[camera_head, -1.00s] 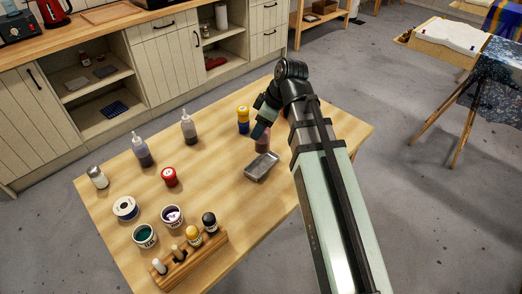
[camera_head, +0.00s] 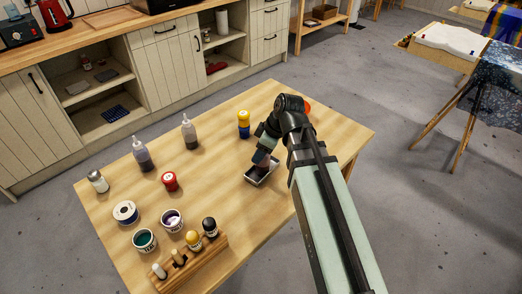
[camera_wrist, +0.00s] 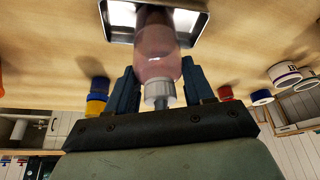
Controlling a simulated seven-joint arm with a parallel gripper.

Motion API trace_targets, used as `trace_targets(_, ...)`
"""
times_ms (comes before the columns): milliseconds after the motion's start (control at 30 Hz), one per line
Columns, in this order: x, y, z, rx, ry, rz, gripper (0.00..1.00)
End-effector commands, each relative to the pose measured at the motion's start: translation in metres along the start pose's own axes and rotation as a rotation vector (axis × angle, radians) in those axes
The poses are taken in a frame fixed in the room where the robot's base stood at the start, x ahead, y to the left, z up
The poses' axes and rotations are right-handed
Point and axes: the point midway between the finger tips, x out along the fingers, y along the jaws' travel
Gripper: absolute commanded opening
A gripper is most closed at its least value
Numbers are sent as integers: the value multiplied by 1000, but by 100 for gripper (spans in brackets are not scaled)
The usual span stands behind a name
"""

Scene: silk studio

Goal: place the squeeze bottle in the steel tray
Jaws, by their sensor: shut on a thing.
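My gripper (camera_head: 266,152) is shut on a squeeze bottle (camera_wrist: 157,52). In the wrist view the bottle has a translucent pinkish body and a pale cap, and sits between the two dark fingers of my gripper (camera_wrist: 158,88). The steel tray (camera_wrist: 122,17) shows behind the bottle's far end in that view. In the head view the shallow tray (camera_head: 256,183) lies on the table, and the gripper and bottle are right over it. I cannot tell whether the bottle's base touches the tray floor.
Two other squeeze bottles (camera_head: 143,155) (camera_head: 189,132) stand at the table's back left. A yellow-and-blue jar (camera_head: 244,124) stands behind the tray. A red jar (camera_head: 170,181), paint tubs (camera_head: 172,219) and a wooden rack (camera_head: 195,262) are to the left. The table between is clear.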

Motion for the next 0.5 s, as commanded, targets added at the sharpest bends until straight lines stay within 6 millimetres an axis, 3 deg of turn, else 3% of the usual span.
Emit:
trace_targets(300, 3, 0, 1, 0, 0, 0, 5)
trace_targets(333, 3, 0, 1, 0, 0, 0, 54)
trace_targets(500, 2, 0, 1, 0, 0, 0, 70)
